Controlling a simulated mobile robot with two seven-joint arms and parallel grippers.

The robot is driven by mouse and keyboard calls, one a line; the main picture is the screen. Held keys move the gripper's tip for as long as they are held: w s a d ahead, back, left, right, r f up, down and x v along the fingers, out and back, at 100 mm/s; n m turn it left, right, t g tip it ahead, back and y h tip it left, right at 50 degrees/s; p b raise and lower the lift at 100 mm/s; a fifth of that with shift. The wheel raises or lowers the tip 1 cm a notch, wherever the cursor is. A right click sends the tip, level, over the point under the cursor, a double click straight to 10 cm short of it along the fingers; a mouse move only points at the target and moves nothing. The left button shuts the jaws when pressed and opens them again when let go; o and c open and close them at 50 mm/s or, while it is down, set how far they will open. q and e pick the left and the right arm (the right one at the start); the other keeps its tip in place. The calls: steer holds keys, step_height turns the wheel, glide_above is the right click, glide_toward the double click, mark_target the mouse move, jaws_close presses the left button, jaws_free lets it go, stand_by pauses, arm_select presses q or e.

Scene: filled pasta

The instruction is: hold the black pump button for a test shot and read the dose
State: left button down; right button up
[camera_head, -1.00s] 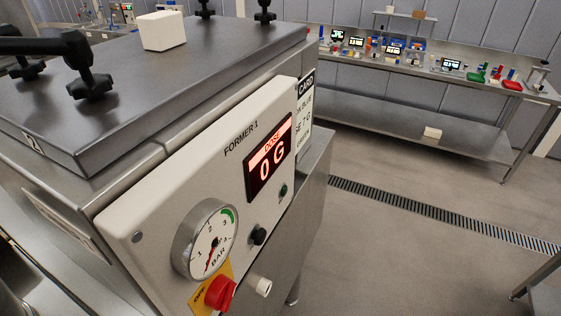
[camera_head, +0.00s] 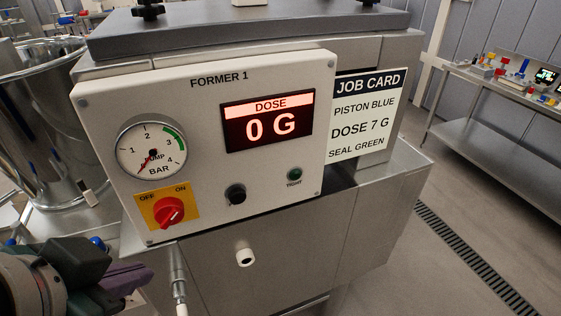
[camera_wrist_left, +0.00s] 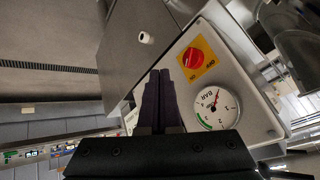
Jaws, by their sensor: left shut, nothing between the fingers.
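The black pump button (camera_head: 236,194) sits low on the white panel (camera_head: 205,95) of Former 1. The red dose display (camera_head: 267,122) above it reads 0 G. The pump gauge (camera_head: 152,150) has its needle near the bottom of the scale. The red OFF/ON switch (camera_head: 169,211) is on a yellow plate. My left gripper (camera_head: 145,277) is low at the left, apart from the button. In the left wrist view its fingers (camera_wrist_left: 158,75) are shut and empty, and the button is not visible, probably behind them. My right gripper is not in view.
A job card (camera_head: 365,115) reads piston blue, dose 7 g, seal green. A dark green lamp (camera_head: 295,174) is labelled TIGHT. A white nozzle (camera_head: 245,257) sticks out below the panel. A steel hopper (camera_head: 50,120) stands at left. Open floor lies to the right.

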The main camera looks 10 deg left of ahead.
mark_target(238, 197)
arm_select(q)
steer(key=w+d+f+m+t+h+b, duration=0.4)
steer(key=w+d+f+m+t+b, duration=0.3)
steer(key=b, duration=0.6)
steer(key=w+d+f+m, duration=0.2)
steer(key=w+f+m, duration=0.1)
steer(key=w+f, duration=0.1)
steer(key=shift+w+t, duration=0.25)
steer(key=shift+t, duration=0.15)
steer(key=w+a, duration=0.5)
steer(key=w, duration=0.2)
steer(key=shift+w, duration=0.15)
steer(key=shift+w, duration=0.15)
stand_by(1.0)
steer(key=shift+w+a, duration=0.2)
